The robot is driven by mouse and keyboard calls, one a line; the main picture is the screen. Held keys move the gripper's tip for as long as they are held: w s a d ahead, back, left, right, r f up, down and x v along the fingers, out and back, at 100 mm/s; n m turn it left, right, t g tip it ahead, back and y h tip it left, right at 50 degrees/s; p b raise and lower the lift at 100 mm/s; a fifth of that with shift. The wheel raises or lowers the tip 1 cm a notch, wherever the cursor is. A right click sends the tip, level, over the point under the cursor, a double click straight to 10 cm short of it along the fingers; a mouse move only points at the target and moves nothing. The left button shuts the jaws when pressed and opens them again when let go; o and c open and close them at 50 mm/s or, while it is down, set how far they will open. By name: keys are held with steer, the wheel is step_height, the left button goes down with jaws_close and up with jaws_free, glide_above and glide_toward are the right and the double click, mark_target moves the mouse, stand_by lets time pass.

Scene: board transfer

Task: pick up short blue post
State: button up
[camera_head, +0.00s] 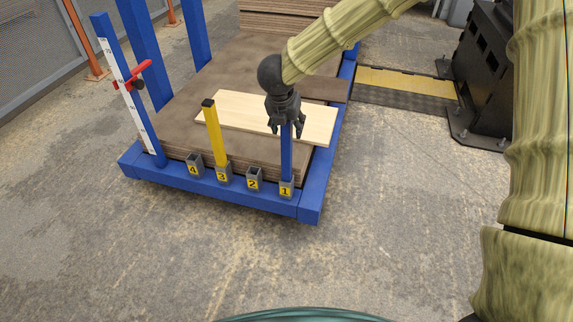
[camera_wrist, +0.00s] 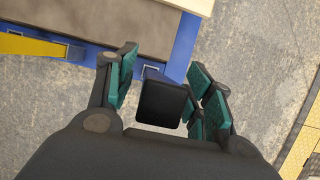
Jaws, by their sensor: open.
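The short blue post (camera_head: 286,160) stands upright in the socket marked 1 (camera_head: 286,189) at the front edge of the blue frame. Its dark top cap (camera_wrist: 160,103) shows in the wrist view between my fingers. My gripper (camera_head: 287,130) is open and points down over the top of the post, with fingers on both sides of it. In the wrist view the teal finger pads of my gripper (camera_wrist: 162,98) stand apart from the cap, with gaps on both sides. The post's upper end is partly hidden by my gripper in the head view.
A yellow post (camera_head: 215,135) stands in socket 3 (camera_head: 223,174). Sockets 2 (camera_head: 254,180) and 4 (camera_head: 193,167) are empty. A light board (camera_head: 250,112) lies on the brown stack (camera_head: 180,125) behind the posts. A ruler post (camera_head: 125,85) with a red clamp stands at the left.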

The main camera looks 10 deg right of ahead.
steer(key=shift+x, duration=0.8)
jaws_close()
steer(key=shift+r, duration=0.1)
step_height(320, 180, up, 18)
steer(key=p, duration=0.7)
steer(key=shift+p, duration=0.35)
